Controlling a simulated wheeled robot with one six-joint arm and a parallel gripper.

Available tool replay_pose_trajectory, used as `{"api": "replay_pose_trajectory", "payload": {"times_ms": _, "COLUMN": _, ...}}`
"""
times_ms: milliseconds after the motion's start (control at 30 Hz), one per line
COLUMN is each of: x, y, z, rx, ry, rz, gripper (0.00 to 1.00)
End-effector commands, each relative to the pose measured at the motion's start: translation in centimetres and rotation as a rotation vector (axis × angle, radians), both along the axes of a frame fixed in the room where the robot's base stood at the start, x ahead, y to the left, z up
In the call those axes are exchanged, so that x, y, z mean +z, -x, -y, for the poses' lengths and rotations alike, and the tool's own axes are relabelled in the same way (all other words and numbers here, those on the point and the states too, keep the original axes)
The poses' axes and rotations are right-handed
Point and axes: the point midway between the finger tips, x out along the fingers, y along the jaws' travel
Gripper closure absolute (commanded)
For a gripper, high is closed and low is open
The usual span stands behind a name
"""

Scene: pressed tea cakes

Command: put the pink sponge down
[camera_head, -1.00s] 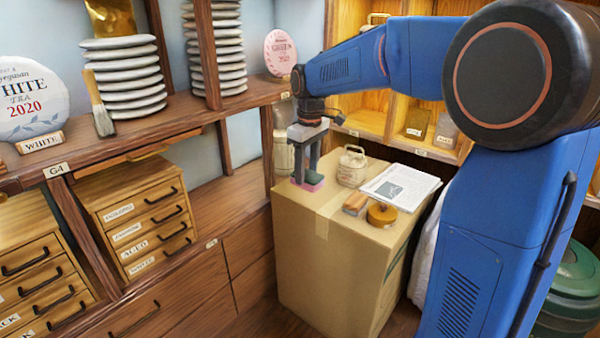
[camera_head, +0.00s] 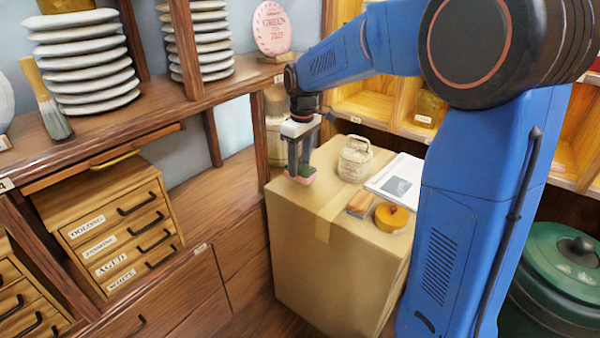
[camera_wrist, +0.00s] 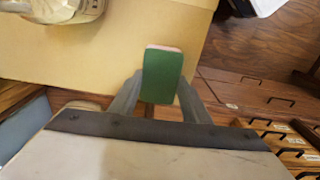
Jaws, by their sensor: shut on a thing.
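The pink sponge (camera_head: 303,180) has a green upper face, which shows in the wrist view (camera_wrist: 162,78) with a thin pink edge. My gripper (camera_head: 301,170) points down and is shut on the sponge; in the wrist view its fingers stand on either side of it. The sponge is at the left back part of the top of a cardboard box (camera_head: 285,230). I cannot tell whether its underside touches the box.
On the box stand a cream lidded pot (camera_head: 355,160), a wood-backed brush or block (camera_head: 361,204), a round orange-yellow tin (camera_head: 391,217) and a printed sheet (camera_head: 398,183). The box's front left top is clear. Shelves with stacked tea cakes (camera_head: 85,65) stand left.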

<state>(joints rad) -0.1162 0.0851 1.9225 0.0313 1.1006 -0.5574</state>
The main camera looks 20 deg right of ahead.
Motion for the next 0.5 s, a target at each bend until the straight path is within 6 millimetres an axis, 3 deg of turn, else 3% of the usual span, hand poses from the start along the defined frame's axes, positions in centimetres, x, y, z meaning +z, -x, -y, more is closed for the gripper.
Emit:
{"api": "replay_pose_trajectory", "payload": {"times_ms": 267, "x": -3.2, "y": 0.1, "z": 0.0, "rx": 0.0, "ry": 0.0, "rz": -0.002, "gripper": 0.93}}
{"api": "replay_pose_trajectory", "payload": {"times_ms": 500, "x": -3.4, "y": 0.0, "z": 0.0, "rx": 0.0, "ry": 0.0, "rz": 0.0, "gripper": 0.93}}
